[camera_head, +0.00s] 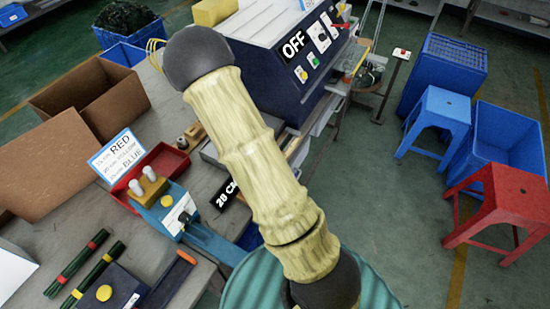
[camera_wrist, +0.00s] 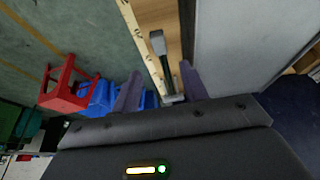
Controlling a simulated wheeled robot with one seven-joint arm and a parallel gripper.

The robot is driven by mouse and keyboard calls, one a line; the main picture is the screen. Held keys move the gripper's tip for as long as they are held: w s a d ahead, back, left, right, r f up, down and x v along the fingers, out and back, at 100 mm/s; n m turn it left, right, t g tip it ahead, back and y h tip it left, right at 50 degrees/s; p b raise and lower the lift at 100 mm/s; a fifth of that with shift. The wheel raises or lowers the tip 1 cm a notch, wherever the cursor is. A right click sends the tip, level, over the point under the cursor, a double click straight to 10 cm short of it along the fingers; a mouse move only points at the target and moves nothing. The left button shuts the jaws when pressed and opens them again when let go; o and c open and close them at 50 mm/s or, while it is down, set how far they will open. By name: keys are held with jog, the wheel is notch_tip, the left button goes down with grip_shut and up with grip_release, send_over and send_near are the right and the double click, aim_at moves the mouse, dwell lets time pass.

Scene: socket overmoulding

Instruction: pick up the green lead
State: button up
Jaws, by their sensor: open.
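A slim piece with a grey head (camera_wrist: 158,43) and a dark green stem shows between and beyond the fingers. I cannot tell whether it is the green lead or whether it touches a finger. My gripper is out of sight in the head view.
A blue machine marked OFF (camera_head: 285,45) stands at the back. A blue press (camera_head: 165,210), red tray (camera_head: 160,165) and cardboard box (camera_head: 95,100) crowd the bench (camera_head: 50,225). A red stool (camera_head: 505,205) and blue crates stand on the right. A pale wooden strip (camera_wrist: 137,35) shows in the wrist view.

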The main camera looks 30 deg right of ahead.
jog(key=shift+f, duration=0.1)
jog(key=shift+a+x, duration=0.1)
jog(key=shift+x, duration=1.2)
jog(key=shift+a+x, duration=0.15)
jog(key=shift+x, duration=1.2)
grip_shut()
